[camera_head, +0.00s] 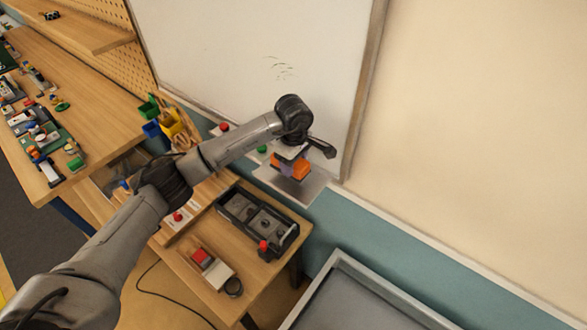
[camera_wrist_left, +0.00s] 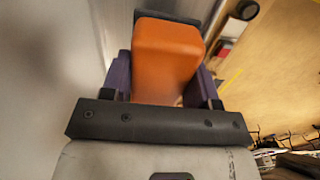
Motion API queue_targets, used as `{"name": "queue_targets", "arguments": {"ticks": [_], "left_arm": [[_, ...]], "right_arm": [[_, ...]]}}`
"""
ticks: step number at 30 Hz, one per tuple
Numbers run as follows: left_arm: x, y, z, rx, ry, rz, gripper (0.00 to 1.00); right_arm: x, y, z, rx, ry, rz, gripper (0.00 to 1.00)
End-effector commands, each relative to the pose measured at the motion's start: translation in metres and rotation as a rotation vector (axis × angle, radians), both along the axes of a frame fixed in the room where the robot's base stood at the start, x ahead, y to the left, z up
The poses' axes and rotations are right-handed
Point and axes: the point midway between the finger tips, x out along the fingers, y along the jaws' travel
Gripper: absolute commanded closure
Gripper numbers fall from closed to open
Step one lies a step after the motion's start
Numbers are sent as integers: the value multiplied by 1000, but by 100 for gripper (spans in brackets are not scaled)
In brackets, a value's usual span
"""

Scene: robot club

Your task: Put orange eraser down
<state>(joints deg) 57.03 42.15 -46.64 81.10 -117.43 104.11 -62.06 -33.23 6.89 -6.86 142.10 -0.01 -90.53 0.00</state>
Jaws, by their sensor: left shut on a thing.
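The orange eraser (camera_wrist_left: 168,55) is a rounded orange block held between the purple-padded fingers of my left gripper (camera_wrist_left: 166,80) in the left wrist view. In the head view the eraser (camera_head: 300,169) shows at the end of my left arm, in the left gripper (camera_head: 289,168). I cannot tell whether the eraser touches that panel. My right gripper is not in view.
A whiteboard (camera_head: 250,50) with a few dark marks stands behind the arm. On the table are a black tray (camera_head: 240,214), a white box with a red top (camera_head: 212,268) and a red button (camera_head: 178,216). A grey bin (camera_head: 345,265) stands at the lower right. Coloured bins (camera_head: 172,122) are at the left.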

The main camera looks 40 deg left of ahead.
Motion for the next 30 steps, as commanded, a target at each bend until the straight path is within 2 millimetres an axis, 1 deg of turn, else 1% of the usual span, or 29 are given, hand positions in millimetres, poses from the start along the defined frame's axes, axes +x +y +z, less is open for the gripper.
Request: {"name": "queue_targets", "arguments": {"ticks": [2,10,17,22,23,30], "left_arm": [[0,0,-4,0,2,0,73],[-1,0,-32,0,1,1,73],[0,0,-35,0,-1,1,73],[0,0,-39,0,-1,1,73],[0,0,-38,0,-1,1,43],[-1,0,-37,0,-1,1,20]], "right_arm": [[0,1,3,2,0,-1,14],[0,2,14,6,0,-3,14],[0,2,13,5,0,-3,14],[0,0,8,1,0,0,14],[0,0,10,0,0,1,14],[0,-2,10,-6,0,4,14]]}}
